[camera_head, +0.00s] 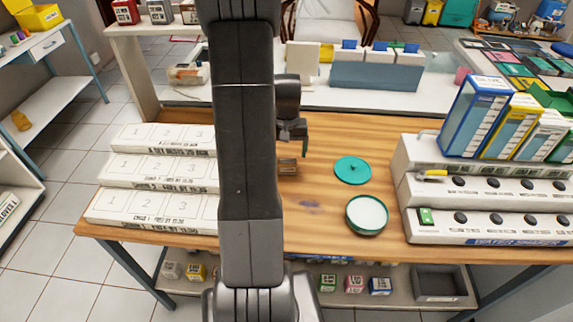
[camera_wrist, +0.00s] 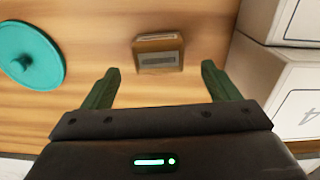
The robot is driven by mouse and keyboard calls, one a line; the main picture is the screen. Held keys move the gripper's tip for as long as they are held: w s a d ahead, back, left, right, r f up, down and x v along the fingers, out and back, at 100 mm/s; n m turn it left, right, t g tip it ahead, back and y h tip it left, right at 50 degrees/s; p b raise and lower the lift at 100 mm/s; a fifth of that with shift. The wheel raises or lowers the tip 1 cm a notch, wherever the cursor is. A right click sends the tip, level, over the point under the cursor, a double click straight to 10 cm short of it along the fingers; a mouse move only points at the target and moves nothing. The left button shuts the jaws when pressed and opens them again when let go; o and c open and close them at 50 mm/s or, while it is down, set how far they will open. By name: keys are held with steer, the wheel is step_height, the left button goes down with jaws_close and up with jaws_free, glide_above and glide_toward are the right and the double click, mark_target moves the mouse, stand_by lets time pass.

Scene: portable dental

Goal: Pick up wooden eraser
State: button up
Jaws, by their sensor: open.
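The wooden eraser (camera_wrist: 158,53) is a small brown block with a dark grey label, lying on the wooden table. In the head view the eraser (camera_head: 288,167) shows just right of my arm, partly hidden by it. My gripper (camera_wrist: 158,84) is open and empty in the wrist view, its two green fingers apart. The eraser appears beyond the fingertips, roughly midway between them, and is not held. In the head view my gripper (camera_head: 296,135) hangs over the table near the eraser; its fingers are hard to make out there.
A teal lid (camera_head: 352,170) and a round teal-rimmed dish (camera_head: 367,214) lie to the right on the wooden table (camera_head: 325,235). White numbered stepped blocks (camera_head: 160,170) stand left. A tiered white rack (camera_head: 480,190) with boxes stands at the right.

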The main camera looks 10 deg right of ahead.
mark_target(287, 161)
steer(key=shift+s+f+p, duration=0.15)
steer(key=shift+f+p, duration=0.1)
steer(key=shift+f, duration=1)
steer(key=shift+s+f+p, duration=0.15)
steer(key=shift+f+p, duration=0.05)
steer(key=shift+f, duration=1.05)
steer(key=c, duration=1.1)
steer(key=shift+r, duration=0.15)
step_height(287, 161, up, 10)
steer(key=shift+f+b, duration=0.1)
steer(key=shift+b, duration=0.3)
steer(key=o, duration=0.4)
steer(key=shift+c, duration=1.3)
steer(key=shift+s, duration=0.1)
